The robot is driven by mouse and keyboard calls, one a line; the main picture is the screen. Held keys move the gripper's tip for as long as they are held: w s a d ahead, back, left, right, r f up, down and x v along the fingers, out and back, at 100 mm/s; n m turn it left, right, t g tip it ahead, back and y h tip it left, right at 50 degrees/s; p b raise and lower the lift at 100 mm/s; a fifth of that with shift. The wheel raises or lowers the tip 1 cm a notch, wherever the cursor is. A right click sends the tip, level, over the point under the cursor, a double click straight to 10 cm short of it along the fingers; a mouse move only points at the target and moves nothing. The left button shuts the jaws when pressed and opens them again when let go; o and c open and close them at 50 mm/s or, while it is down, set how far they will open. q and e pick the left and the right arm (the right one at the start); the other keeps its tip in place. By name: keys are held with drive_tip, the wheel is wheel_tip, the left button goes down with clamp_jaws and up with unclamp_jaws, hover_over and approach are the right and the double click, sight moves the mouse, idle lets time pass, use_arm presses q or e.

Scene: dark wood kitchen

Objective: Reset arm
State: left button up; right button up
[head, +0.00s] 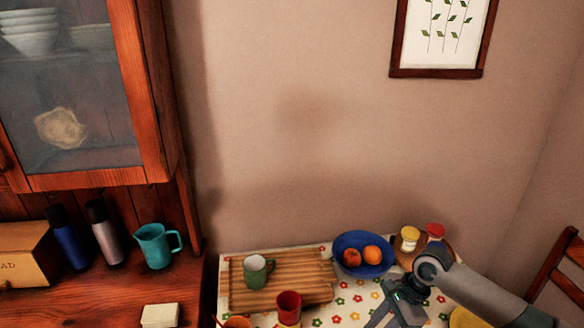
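My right arm comes in from the lower right, and my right gripper (396,318) points down over the flowered tablecloth at the bottom edge of the head view. Its fingers look spread apart, with nothing seen between them; the tips are at or beyond the picture's edge. My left gripper is not in view.
Near the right arm are a blue bowl (346,264) with orange fruit (372,255) and two jars with yellow (410,233) and red (435,230) lids. Left are a wooden tray (310,281), green mug (257,270), red cup (289,308) and teal pitcher (155,246).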

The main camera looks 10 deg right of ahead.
drive_tip(key=s+a+f+n, duration=0.2)
drive_tip(key=s+a+n, duration=0.2)
drive_tip(key=s+a+f+n+t, duration=0.1)
drive_tip(key=s+a+f+n, duration=0.2)
drive_tip(key=s+n, duration=0.1)
drive_tip(key=s+a+f+n+t, duration=0.1)
drive_tip(key=s+a+f+n, duration=0.1)
drive_tip(key=s+a+n, duration=0.2)
drive_tip(key=shift+s+a+f+n, duration=0.15)
drive_tip(key=shift+s+a+n, duration=0.15)
drive_tip(key=shift+s, duration=0.25)
drive_tip(key=s+d+r+n+t+h, duration=0.15)
drive_tip(key=s+d+n+h, duration=0.4)
drive_tip(key=s, duration=0.85)
wheel_tip(320, 180, down, 31)
drive_tip(key=d+n+g+y+b, duration=0.1)
drive_tip(key=n+b, duration=0.1)
drive_tip(key=b, duration=0.1)
drive_tip(key=s+d+f+g+b, duration=0.1)
drive_tip(key=s+d+f+b, duration=0.1)
drive_tip(key=s+f, duration=1.7)
wheel_tip(320, 180, down, 2)
drive_tip(key=shift+d+f+b, duration=0.1)
drive_tip(key=shift+d+b, duration=0.25)
drive_tip(key=shift+d, duration=0.45)
